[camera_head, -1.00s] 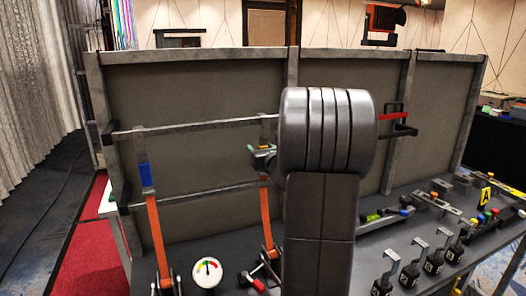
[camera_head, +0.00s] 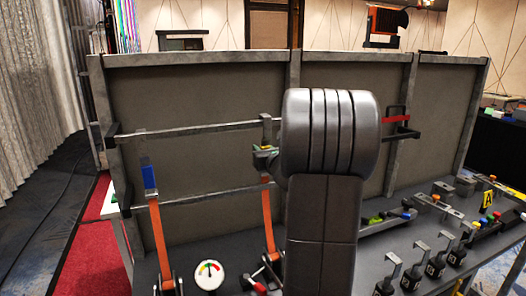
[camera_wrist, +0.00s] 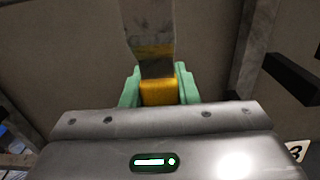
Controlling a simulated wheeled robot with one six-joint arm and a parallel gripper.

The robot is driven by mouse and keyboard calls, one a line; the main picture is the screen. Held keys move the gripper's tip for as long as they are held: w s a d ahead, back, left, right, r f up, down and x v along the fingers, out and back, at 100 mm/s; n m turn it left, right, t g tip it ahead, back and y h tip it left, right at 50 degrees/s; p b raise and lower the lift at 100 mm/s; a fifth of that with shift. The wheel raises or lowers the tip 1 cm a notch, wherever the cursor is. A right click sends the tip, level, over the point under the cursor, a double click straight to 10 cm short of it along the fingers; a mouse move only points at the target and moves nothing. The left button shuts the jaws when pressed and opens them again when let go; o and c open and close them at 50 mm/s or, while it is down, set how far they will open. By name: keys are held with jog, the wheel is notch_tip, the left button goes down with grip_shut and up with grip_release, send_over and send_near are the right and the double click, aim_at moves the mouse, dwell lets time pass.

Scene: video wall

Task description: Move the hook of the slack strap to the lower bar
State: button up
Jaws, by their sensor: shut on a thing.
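My gripper (camera_head: 265,152) has green fingertips, which also show in the wrist view (camera_wrist: 158,88). They are shut on the yellow block of a strap hook (camera_wrist: 158,92). The grey metal of this hook rises above the fingers, in front of or at the upper bar (camera_head: 200,129); I cannot tell whether it touches the bar. Its orange strap (camera_head: 268,215) runs down to a ratchet on the bench, passing the lower bar (camera_head: 215,191). A second orange strap (camera_head: 157,232) at the left has a blue block (camera_head: 149,177) and a grey hook reaching toward the upper bar.
A round gauge (camera_head: 209,275) stands on the bench between the straps. My arm hides the middle of the panel. A red-and-black handle (camera_head: 398,125) sticks out at the right. Several small clamps and a yellow "A" marker (camera_head: 487,199) stand at the bench's right side.

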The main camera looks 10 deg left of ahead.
aim_at(266, 145)
jog(key=shift+r+p, duration=0.75)
jog(key=shift+r, duration=0.45)
jog(key=shift+b+v, duration=0.7)
jog(key=shift+v, duration=3.05)
jog(key=s+d+f+b, duration=0.1)
jog(key=s+f+b, duration=0.3)
jog(key=f+b, duration=0.6)
jog(key=s+d+f+b, duration=0.1)
jog(key=s+f+b, duration=0.3)
jog(key=f+b, duration=0.55)
jog(key=w+a+f, duration=0.2)
jog(key=w+a, duration=0.2)
jog(key=w, duration=0.2)
jog(key=w+a+f+p, duration=0.1)
jog(key=w+a+f, duration=0.1)
jog(key=w+a, duration=0.2)
jog(key=shift+w+a+f, duration=0.35)
jog(key=shift+w, duration=0.95)
